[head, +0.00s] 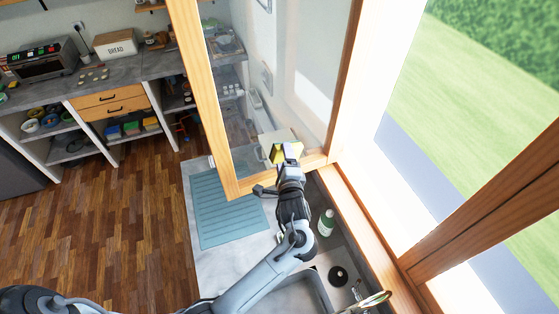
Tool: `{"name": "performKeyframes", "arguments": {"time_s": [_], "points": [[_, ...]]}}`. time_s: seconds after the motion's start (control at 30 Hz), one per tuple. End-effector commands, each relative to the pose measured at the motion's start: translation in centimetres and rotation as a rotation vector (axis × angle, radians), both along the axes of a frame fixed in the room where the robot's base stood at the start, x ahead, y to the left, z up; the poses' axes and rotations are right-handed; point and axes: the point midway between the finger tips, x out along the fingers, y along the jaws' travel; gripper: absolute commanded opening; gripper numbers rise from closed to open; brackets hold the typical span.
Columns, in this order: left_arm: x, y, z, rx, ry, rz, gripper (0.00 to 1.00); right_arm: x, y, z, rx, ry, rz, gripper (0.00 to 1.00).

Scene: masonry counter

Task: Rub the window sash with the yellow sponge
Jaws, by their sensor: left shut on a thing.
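The window sash (209,97) is a wood-framed glass pane that stands swung inward over the counter. My left gripper (287,151) is at the sash's lower part, just above its bottom rail. It is shut on the yellow sponge (278,154), which shows partly between and beside the fingers. The sponge overlaps the lower glass in the picture; I cannot tell whether it touches the pane. My right gripper is not in view.
A blue-grey drying mat (222,208) lies on the counter below the sash. A green bottle (326,223) stands near the sink (296,296) and tap (375,299). A bread box (116,44) and a toaster oven (43,60) stand on the far counter. The wooden floor is clear.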

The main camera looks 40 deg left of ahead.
Motion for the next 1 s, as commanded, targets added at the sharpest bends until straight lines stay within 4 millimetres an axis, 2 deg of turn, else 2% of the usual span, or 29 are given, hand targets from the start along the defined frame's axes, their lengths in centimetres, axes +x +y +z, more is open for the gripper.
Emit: {"name": "performKeyframes", "arguments": {"time_s": [0.23,0.6,1.0], "points": [[-0.2,0.0,0.1,0.001,-0.001,-0.001,0.43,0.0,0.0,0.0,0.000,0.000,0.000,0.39],[-2.7,1.3,0.0,0.002,0.000,0.001,0.43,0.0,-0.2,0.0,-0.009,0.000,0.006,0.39],[-4.2,2.2,0.0,0.003,0.000,0.001,0.43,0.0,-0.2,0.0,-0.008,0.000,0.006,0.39]]}}
